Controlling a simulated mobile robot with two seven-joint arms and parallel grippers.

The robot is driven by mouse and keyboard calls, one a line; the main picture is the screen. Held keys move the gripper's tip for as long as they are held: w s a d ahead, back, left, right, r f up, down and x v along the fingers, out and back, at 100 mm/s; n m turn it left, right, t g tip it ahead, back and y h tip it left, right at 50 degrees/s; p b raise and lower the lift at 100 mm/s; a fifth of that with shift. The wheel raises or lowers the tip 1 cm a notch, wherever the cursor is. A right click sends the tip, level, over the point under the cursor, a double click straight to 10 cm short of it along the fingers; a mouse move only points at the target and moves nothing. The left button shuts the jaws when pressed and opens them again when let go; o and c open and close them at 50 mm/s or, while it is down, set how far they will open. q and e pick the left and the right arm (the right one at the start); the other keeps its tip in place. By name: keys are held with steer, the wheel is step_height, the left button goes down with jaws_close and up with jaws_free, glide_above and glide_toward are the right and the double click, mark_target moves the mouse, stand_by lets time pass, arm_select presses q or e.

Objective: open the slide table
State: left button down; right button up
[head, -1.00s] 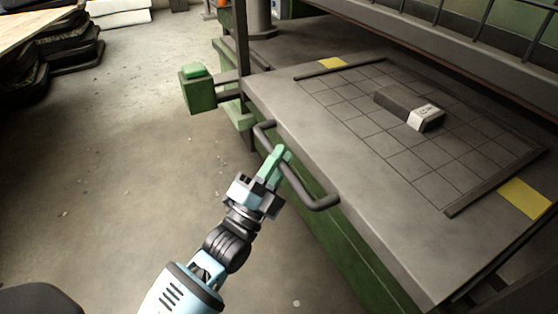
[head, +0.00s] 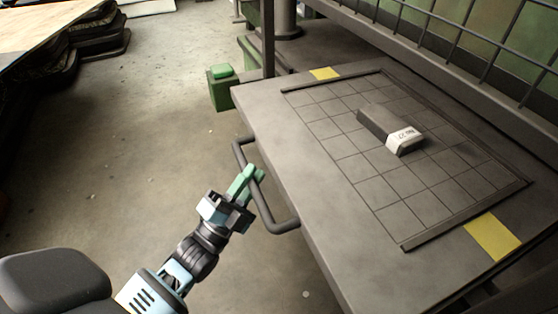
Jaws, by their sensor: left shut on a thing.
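The slide table (head: 300,170) is a grey flat plate with a scored grid on top. It stands out past the upright post of the machine frame. A dark bar handle (head: 279,226) runs along its near left edge. My left gripper (head: 254,176) has green fingers and is shut on the handle bar, around its middle. My right gripper is not in view.
A dark block with a white label (head: 390,130) lies on the grid. A green box with a button (head: 222,88) stands beyond the table's far left corner. Wire mesh (head: 480,45) rises behind the table. The concrete floor (head: 150,150) to the left is clear.

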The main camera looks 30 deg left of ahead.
arm_select(q)
steer(key=s+a+p, duration=0.2)
steer(key=s+a, duration=0.8)
steer(key=s, duration=0.3)
steer(key=s+a+p, duration=0.3)
steer(key=s+a, duration=0.7)
steer(key=s, duration=0.3)
steer(key=shift+s+a, duration=0.15)
steer(key=shift+a, duration=0.15)
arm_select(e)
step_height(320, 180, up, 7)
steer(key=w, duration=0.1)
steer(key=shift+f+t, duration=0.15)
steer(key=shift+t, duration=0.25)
arm_select(q)
steer(key=c, duration=1.3)
jaws_free()
steer(key=shift+v, duration=3.9)
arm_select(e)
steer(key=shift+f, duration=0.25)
